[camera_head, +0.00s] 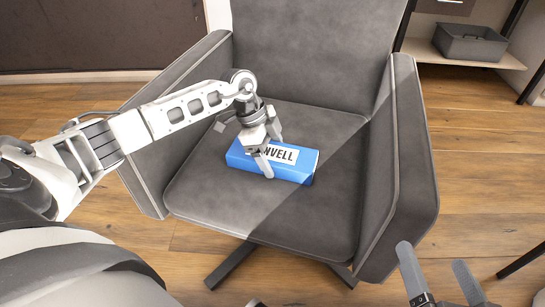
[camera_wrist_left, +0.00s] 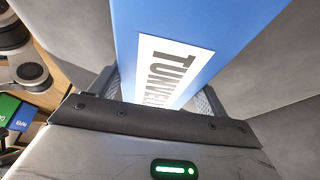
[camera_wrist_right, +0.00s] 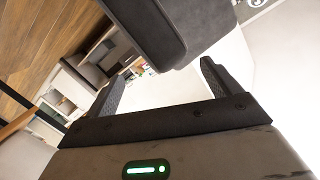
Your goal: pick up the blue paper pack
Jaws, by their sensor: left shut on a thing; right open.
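The blue paper pack (camera_head: 301,170) lies on the seat of a grey armchair, with a white label on its upper face. My left gripper (camera_head: 266,158) is over the pack with one finger on each side, shut on it. In the left wrist view the pack (camera_wrist_left: 220,22) runs between the two fingers, its label partly hidden by the gripper body. I cannot tell whether the pack is clear of the seat. My right gripper (camera_head: 440,290) is open and empty at the lower right, beside the chair; its spread fingers also show in the right wrist view (camera_wrist_right: 165,85).
The grey armchair (camera_head: 320,215) has a tall back and raised armrests on both sides of the seat. Its right armrest (camera_head: 408,170) stands between the pack and my right gripper. A grey bin (camera_head: 470,45) sits on a shelf at the back right. Wooden floor surrounds the chair.

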